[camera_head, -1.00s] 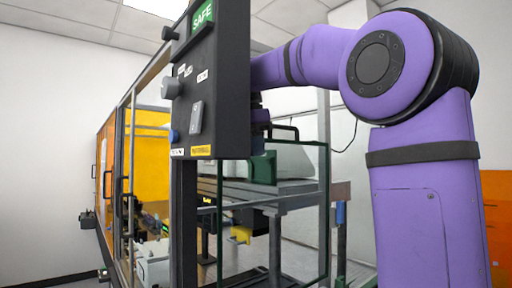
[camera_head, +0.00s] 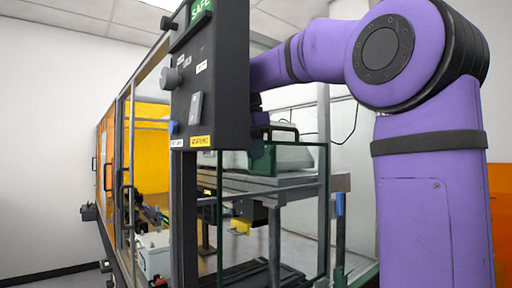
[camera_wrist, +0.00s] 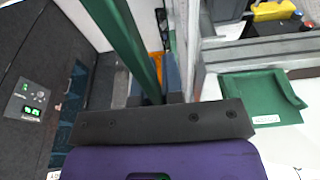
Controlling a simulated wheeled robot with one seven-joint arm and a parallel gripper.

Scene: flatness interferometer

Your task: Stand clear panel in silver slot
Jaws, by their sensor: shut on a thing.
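The clear panel with dark green edges (camera_head: 298,235) stands upright in the head view, below and right of the black control box. In the wrist view its green edge (camera_wrist: 122,40) runs from the top down between the blue fingers of my gripper (camera_wrist: 155,78). My gripper is shut on the panel. I cannot clearly pick out the silver slot.
The black control box (camera_head: 210,90) with a green SAFE sign stands close on the left. A grey bench (camera_head: 270,183) lies behind the panel. An orange-windowed enclosure (camera_head: 105,155) is at far left. A green bracket (camera_wrist: 258,98) lies right of the gripper in the wrist view.

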